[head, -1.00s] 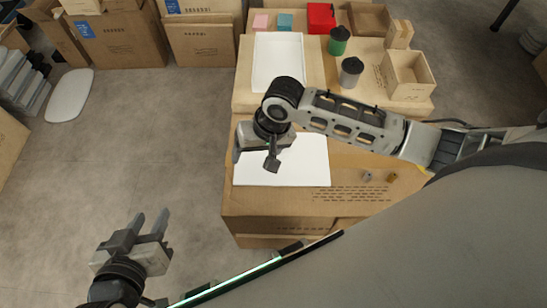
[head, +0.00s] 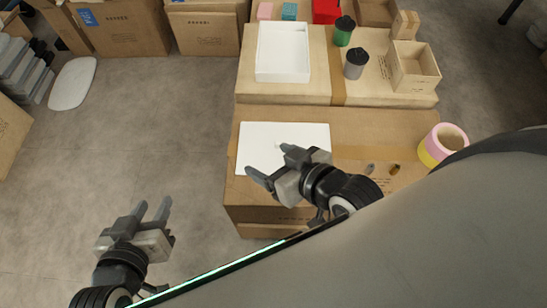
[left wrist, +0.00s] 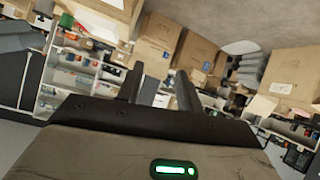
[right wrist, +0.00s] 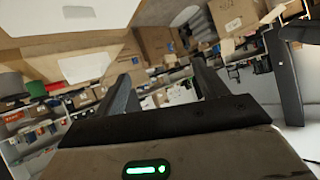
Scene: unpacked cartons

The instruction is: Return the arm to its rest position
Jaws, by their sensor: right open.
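My right gripper (head: 268,164) is open and empty in the head view, over the front left part of the near carton (head: 350,125) and in front of a white sheet (head: 265,138). Its two fingers also show apart in the right wrist view (right wrist: 163,85). My left gripper (head: 152,212) is open and empty over bare floor, left of the carton. Its fingers stand apart in the left wrist view (left wrist: 157,92). The right arm is folded back close to my body.
Behind stands a second carton (head: 290,91) with a white tray (head: 283,50), a green cup (head: 344,32), a grey cup (head: 355,65) and an open box (head: 414,70). A tape roll (head: 443,144) sits at the near carton's right.

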